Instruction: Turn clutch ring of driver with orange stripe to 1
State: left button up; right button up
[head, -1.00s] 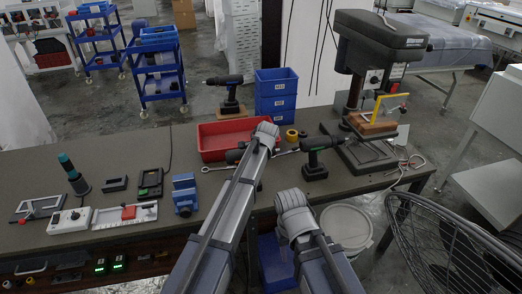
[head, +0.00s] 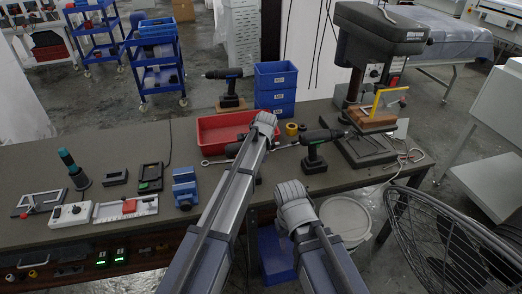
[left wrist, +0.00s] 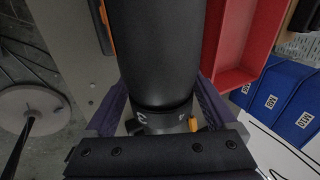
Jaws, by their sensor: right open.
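A black driver (head: 233,150) lies on the bench in front of the red tray, partly hidden behind my left arm in the head view. In the left wrist view its thick black body (left wrist: 160,50) fills the middle, with an orange strip (left wrist: 106,22) at its side. A dark ring with white marks (left wrist: 150,122) sits at its lower end. My left gripper (left wrist: 165,118) has one finger on each side of this ring; I cannot tell whether they touch it. My right gripper (head: 287,232) is low at the bench's front edge, apart from the drivers; its fingers hardly show.
Another driver (head: 314,148) stands right of my left arm, and a third (head: 226,88) stands behind the red tray (head: 222,121). Blue bins (head: 275,88) and a drill press (head: 365,95) are behind. A blue vise (head: 185,187) stands left on the bench.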

pick_arm(q)
jog(key=shift+o, duration=0.2)
jog(key=shift+s+r+p, duration=0.15)
jog(key=shift+r+p, duration=0.35)
jog(key=p+v, duration=0.6)
jog(key=v, duration=0.1)
jog(key=shift+f, duration=0.1)
